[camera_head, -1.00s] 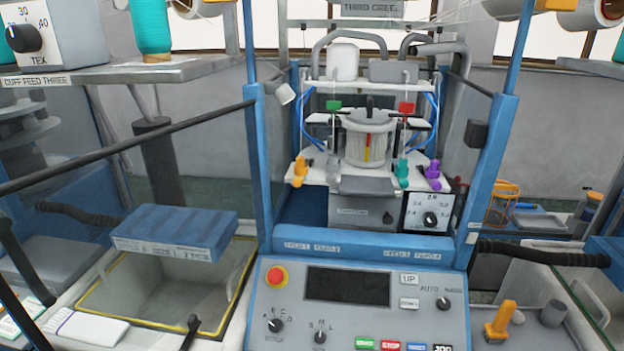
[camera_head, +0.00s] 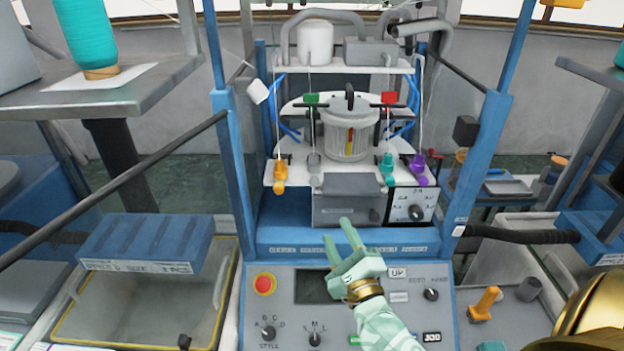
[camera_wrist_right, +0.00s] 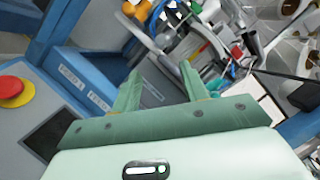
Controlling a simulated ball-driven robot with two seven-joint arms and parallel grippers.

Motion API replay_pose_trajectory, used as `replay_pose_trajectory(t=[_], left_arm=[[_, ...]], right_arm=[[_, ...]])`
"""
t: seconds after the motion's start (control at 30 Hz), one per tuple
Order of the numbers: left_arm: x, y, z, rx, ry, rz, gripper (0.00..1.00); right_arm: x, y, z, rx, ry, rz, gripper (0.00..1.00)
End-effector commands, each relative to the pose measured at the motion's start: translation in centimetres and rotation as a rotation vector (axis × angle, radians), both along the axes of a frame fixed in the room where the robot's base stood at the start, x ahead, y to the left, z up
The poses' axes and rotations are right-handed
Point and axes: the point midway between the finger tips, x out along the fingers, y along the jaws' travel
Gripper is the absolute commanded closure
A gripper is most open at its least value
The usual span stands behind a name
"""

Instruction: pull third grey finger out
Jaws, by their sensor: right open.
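The grey finger (camera_head: 314,162) is one of several coloured yarn fingers along the white plate of the knitting machine. It stands between the orange finger (camera_head: 280,176) on its left and the teal finger (camera_head: 387,168) on its right, with the purple finger (camera_head: 418,165) farther right. My right gripper (camera_head: 339,232) is open and empty, below and in front of the machine's grey box, apart from the fingers. In the right wrist view its open jaws (camera_wrist_right: 159,72) point toward the machine. I cannot pick out the grey finger surely there. My left gripper is not in view.
The control panel (camera_head: 384,311) with a red button (camera_head: 264,284) lies under my right gripper. Blue posts (camera_head: 229,160) and (camera_head: 487,150) flank the machine. A yellow-rimmed bin (camera_head: 222,310) is at left.

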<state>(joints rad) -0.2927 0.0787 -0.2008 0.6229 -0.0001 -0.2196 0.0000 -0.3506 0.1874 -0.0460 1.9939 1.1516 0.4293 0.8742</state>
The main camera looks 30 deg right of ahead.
Motion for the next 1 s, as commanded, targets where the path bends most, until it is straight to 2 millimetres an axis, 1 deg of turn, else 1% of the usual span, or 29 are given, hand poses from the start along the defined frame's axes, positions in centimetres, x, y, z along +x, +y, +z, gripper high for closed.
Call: replay_pose_trajectory(t=[0.03,0.23,0.4,0.5,0.6,0.7,1.0], left_arm=[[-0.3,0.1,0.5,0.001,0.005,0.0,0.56],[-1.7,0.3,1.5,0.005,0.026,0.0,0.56],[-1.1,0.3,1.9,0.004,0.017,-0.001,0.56],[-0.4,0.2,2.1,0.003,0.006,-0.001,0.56],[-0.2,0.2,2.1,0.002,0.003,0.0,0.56],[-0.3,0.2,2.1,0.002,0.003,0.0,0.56],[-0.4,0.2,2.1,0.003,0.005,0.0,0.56]], right_arm=[[1.0,-0.3,0.6,0.0,-0.004,-0.003,0.56],[6.0,-1.3,1.7,-0.002,-0.003,-0.002,0.56],[9.9,-2.2,2.4,-0.004,-0.001,-0.002,0.56],[11.6,-2.6,2.7,-0.005,0.0,-0.001,0.56],[12.8,-2.8,2.8,-0.006,0.001,0.0,0.56],[13.4,-3.0,2.9,-0.006,0.002,-0.001,0.56],[13.7,-3.0,3.0,-0.006,0.002,-0.001,0.56]])
